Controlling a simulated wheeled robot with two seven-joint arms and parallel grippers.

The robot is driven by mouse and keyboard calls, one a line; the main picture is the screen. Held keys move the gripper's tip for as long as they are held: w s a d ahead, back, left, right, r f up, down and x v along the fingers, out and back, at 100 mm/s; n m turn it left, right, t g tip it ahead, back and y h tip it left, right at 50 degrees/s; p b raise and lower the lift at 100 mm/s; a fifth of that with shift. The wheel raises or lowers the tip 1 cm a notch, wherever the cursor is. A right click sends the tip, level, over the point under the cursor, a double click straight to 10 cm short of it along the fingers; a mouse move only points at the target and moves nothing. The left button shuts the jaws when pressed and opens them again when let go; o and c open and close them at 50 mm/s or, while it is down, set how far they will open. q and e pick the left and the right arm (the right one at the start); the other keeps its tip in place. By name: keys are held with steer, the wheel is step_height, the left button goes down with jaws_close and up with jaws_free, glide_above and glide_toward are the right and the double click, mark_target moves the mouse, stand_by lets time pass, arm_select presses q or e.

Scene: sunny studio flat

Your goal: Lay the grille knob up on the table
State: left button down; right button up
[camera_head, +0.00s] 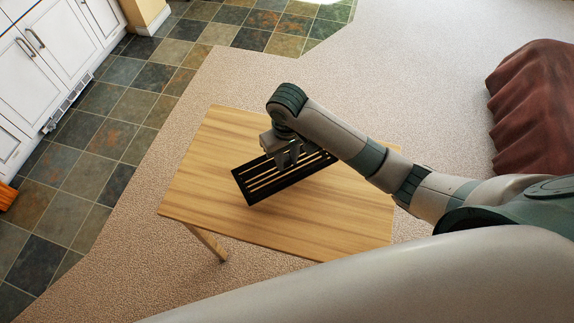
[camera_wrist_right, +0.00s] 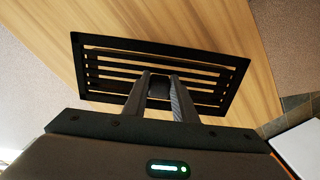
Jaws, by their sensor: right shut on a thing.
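The grille (camera_head: 248,190) is a black slatted rectangle over the wooden table (camera_head: 190,190), near its middle. My right gripper (camera_head: 287,160) is above it and shut on its knob. In the right wrist view the grille (camera_wrist_right: 100,63) lies flat-looking below the fingers, slats showing, and the right gripper (camera_wrist_right: 158,90) has its two fingers around the dark knob (camera_wrist_right: 158,88) on its upper face. I cannot tell whether the grille touches the table top or hangs just above it. My left gripper is out of view.
White cabinets (camera_head: 40,65) stand at the upper left beside the slate tiles (camera_head: 120,105). A dark red draped seat (camera_head: 540,105) is at the right. The table top is otherwise bare, with free room left and front of the grille.

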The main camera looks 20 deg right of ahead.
mark_target(287, 167)
steer(key=shift+f, duration=0.1)
step_height(287, 167, down, 3)
steer(key=shift+r+p, duration=0.2)
steer(key=shift+p, duration=0.6)
steer(key=shift+f, duration=0.55)
steer(key=o, duration=1)
steer(key=shift+o, duration=0.2)
